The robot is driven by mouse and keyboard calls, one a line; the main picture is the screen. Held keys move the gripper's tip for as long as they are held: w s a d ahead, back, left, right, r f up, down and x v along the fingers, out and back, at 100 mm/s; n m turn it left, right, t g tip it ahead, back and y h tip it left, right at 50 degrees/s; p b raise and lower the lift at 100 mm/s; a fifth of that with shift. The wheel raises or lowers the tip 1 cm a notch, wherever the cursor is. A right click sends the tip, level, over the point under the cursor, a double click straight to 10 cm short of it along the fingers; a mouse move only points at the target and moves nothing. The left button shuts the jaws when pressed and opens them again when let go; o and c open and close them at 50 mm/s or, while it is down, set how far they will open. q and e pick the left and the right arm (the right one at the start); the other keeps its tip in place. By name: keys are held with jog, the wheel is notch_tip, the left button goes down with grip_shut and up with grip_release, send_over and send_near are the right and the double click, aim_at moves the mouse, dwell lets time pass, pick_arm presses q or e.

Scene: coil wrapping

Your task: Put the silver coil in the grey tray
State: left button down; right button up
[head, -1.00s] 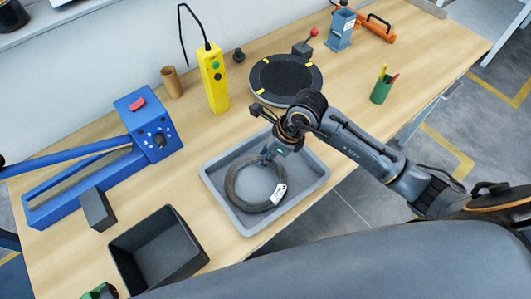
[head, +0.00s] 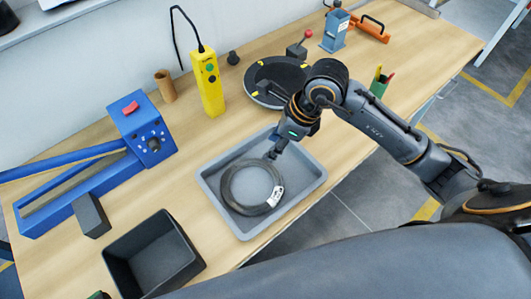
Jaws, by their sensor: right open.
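The silver coil (head: 229,196), a dark grey ring with a white label, lies in the grey tray (head: 314,187) toward its left and middle. The tray sits on the wooden table near its front edge. My right gripper (head: 272,154) is open just above the coil's far edge, pointing down. Whether its fingertips touch the coil cannot be told. My left gripper is not in view.
A black bin (head: 155,255) stands left of the tray. A blue machine (head: 143,128) with a long arm is at the left. A yellow control box (head: 208,85) and a round black turntable (head: 262,92) stand behind the tray. A green cup (head: 379,82) stands at right.

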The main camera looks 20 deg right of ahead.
jog(key=shift+v, duration=2.05)
